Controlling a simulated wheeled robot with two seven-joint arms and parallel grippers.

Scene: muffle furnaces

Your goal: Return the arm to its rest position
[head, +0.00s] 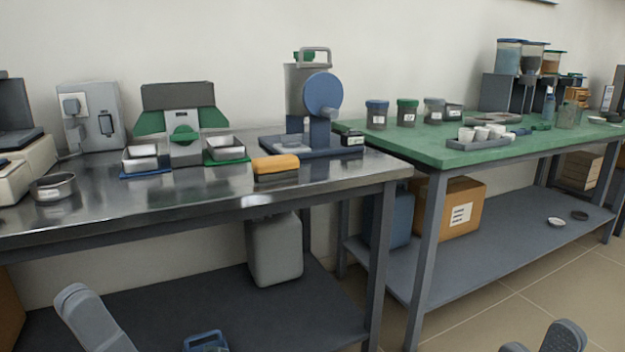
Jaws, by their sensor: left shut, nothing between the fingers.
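My left gripper (88,316) shows as a grey shape at the bottom left of the head view, low in front of the steel table. It is shut and empty, and clear of the things on the tabletop. The lower part of it is cut off by the frame edge.
The steel table (345,180) holds a furnace-like unit (180,97), a blue-wheeled device (322,92), metal trays and an orange-topped block (276,167). A green table (400,150) with jars stands right. A grey canister (273,255) is underneath. Floor (530,290) is clear at right.

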